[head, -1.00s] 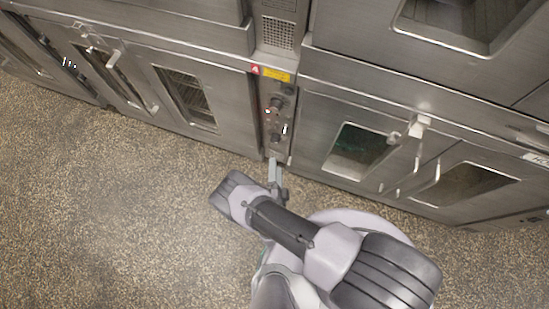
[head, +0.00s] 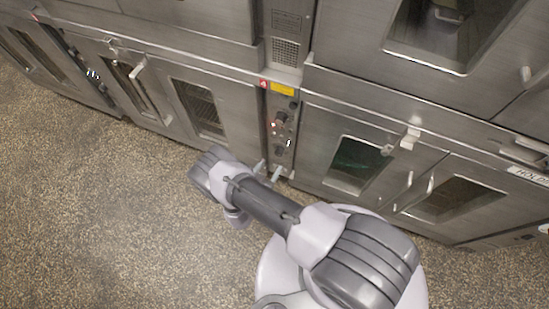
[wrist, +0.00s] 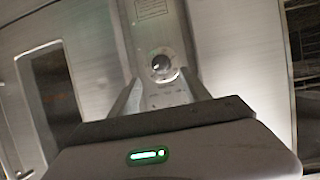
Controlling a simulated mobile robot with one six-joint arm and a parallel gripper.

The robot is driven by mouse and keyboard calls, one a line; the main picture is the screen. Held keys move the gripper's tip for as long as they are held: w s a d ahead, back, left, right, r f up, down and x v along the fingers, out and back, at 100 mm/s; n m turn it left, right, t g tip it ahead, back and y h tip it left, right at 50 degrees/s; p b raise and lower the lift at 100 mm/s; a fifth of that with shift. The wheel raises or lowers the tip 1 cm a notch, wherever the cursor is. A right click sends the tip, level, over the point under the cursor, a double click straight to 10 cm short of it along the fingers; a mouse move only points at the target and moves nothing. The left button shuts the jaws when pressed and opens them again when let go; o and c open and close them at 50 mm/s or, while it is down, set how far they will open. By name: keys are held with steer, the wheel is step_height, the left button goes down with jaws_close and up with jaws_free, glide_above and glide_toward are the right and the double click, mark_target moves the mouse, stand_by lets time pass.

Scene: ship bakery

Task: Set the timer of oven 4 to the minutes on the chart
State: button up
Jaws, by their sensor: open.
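A narrow control panel (head: 281,130) with dark knobs runs down between two steel ovens, under a yellow label and a red mark. My gripper (head: 268,172) is open and empty, low in front of this panel in the head view. In the wrist view a round dark knob (wrist: 162,66) with a light pointer sits on the panel, just beyond and between the fingertips of my gripper (wrist: 160,88), apart from them. The numbers around the knob are too small to read. No chart can be made out, and no oven number is legible.
Oven doors with windows stand at left (head: 200,108) and right (head: 357,160) of the panel. A door handle (head: 410,140) sticks out at right. Speckled floor (head: 110,220) at left is clear.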

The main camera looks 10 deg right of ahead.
mark_target(278, 154)
steer(key=b+x, duration=0.2)
steer(key=x, duration=0.5)
steer(key=shift+w+d+f+b, duration=0.15)
steer(key=shift+w+f+b, duration=0.05)
steer(key=shift+w+b, duration=0.1)
steer(key=shift+w+d, duration=0.25)
steer(key=shift+w, duration=0.05)
jaws_close()
